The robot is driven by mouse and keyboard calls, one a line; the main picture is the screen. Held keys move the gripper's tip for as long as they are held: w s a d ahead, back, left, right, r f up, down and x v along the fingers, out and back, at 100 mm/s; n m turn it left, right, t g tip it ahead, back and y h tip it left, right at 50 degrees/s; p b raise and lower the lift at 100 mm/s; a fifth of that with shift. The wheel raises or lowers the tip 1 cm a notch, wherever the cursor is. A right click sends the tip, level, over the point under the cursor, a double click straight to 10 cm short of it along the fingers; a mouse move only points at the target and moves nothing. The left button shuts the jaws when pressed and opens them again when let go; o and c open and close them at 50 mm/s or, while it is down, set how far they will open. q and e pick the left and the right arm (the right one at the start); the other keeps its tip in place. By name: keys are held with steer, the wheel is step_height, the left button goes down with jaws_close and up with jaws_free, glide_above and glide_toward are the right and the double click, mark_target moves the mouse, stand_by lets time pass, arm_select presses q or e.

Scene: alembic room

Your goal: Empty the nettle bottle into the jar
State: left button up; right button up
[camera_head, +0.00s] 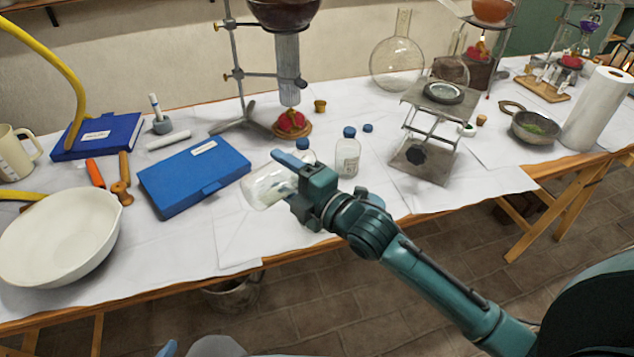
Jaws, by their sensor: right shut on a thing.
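My right gripper (296,175) is shut on a clear glass vessel (264,189) over the front part of the table. The vessel is tilted, and the gripper hides part of it. I cannot tell whether it is the jar or the nettle bottle, and no label on it can be read. A clear bottle with a blue cap (347,157) stands upright just right of the gripper. Another blue cap (302,144) shows behind the gripper, with what is below it hidden. A loose blue cap (367,128) lies farther back. Only a small blue tip, seemingly my left gripper, shows at the bottom edge.
A blue box (194,178) lies left of the held vessel, and a large white bowl (60,240) sits at the front left. A lifting stand (424,160) is to the right. A retort stand (238,75) with glassware rises behind.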

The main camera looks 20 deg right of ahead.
steer(key=shift+w+d+r+m+p, duration=0.15)
steer(key=shift+r+m+p, duration=0.5)
steer(key=shift+m+p, duration=0.35)
stand_by(1.2)
steer(key=shift+d+r+m+p, duration=0.15)
steer(key=shift+r+m+p, duration=0.05)
steer(key=shift+m+p, duration=0.25)
steer(key=shift+r, duration=0.1)
steer(key=shift+w+d+r+m+p, duration=0.15)
steer(key=shift+r+m+p, duration=0.1)
steer(key=shift+m+p, duration=0.3)
stand_by(0.5)
